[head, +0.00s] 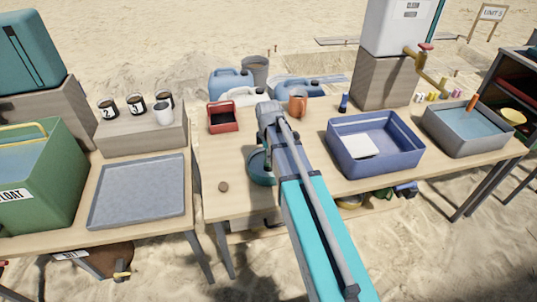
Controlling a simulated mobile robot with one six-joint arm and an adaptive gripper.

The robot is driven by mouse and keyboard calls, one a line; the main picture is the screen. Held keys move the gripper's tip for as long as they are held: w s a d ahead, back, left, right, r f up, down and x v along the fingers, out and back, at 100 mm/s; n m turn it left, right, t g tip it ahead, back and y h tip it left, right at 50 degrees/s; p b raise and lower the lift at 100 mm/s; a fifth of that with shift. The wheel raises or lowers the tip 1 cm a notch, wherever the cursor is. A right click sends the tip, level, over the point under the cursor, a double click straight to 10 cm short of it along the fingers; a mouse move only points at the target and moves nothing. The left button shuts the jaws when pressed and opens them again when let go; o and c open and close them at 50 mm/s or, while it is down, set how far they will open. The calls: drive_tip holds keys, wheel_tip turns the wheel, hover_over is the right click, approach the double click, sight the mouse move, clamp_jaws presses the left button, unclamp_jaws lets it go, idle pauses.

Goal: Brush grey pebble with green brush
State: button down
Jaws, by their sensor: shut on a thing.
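A small round grey-brown pebble (223,187) lies alone on the wooden table, near its front left part. My arm reaches across the table from the bottom of the head view, to the right of the pebble. My gripper cannot be made out; the arm hides it. No green brush can be made out in this view. A round teal thing (261,168), partly hidden by my arm, is right of the pebble; I cannot tell what it is.
A grey tray (103,202) lies left. A red caddy (222,128) and an orange mug (298,94) stand behind. A blue basin (338,172) and a grey basin (445,150) are right. The table around the pebble is clear.

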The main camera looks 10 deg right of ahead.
drive_tip(key=shift+w, duration=0.1)
drive_tip(key=shift+w, duration=0.95)
drive_tip(key=shift+s, duration=0.15)
drive_tip(key=shift+s, duration=0.95)
drive_tip(key=shift+w, duration=0.2)
drive_tip(key=shift+w, duration=0.9)
drive_tip(key=shift+s, duration=0.1)
drive_tip(key=shift+s, duration=1)
